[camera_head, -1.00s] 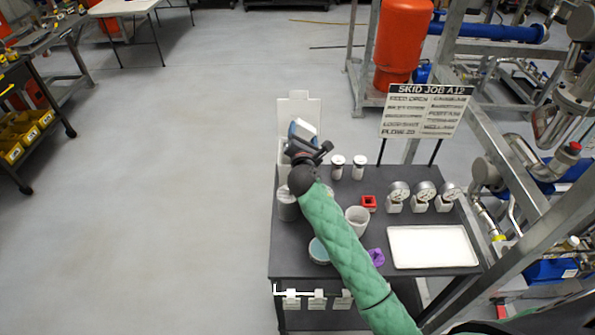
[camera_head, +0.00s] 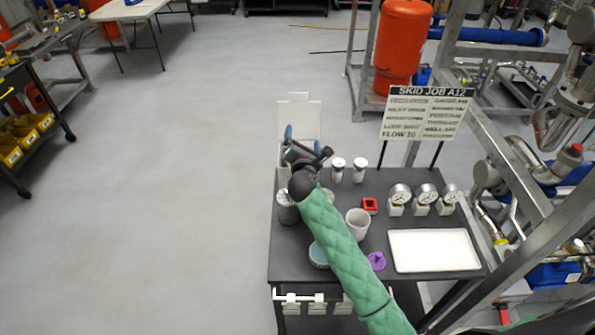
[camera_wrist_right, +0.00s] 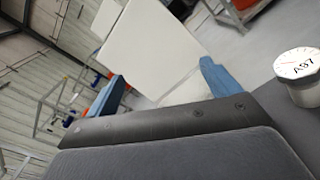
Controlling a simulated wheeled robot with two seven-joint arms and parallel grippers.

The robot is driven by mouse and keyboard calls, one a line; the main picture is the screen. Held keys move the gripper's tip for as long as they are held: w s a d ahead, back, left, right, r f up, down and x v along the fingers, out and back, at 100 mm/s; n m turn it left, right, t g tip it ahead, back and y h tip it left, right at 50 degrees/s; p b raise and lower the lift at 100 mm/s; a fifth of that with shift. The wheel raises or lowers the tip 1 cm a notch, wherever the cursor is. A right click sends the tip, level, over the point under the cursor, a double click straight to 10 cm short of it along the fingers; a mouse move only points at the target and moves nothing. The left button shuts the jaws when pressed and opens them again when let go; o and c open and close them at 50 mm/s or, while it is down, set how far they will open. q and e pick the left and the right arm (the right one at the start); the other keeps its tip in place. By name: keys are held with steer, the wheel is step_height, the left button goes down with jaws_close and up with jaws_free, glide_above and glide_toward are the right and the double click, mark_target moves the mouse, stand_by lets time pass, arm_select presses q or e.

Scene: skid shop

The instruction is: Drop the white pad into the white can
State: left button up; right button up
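My right gripper (camera_head: 300,146) is at the back left of the dark cart, over a white bin (camera_head: 312,118) with a tall back panel. In the right wrist view its two blue fingers (camera_wrist_right: 162,88) stand wide apart with nothing visibly held between them. A large white panel (camera_wrist_right: 155,45) shows beyond the fingers. I cannot make out the white pad now; the bin's inside is hidden by the gripper. A white open can-like cup (camera_head: 357,224) stands mid-cart, right of my forearm. My left gripper is not in view.
A sign (camera_head: 425,112) stands behind.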

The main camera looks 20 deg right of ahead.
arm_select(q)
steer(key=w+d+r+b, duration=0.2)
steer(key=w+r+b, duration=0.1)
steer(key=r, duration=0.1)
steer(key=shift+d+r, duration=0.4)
arm_select(e)
steer(key=v, duration=0.7)
steer(key=shift+s, duration=0.4)
steer(key=shift+a+r, duration=0.1)
steer(key=shift+r, duration=0.05)
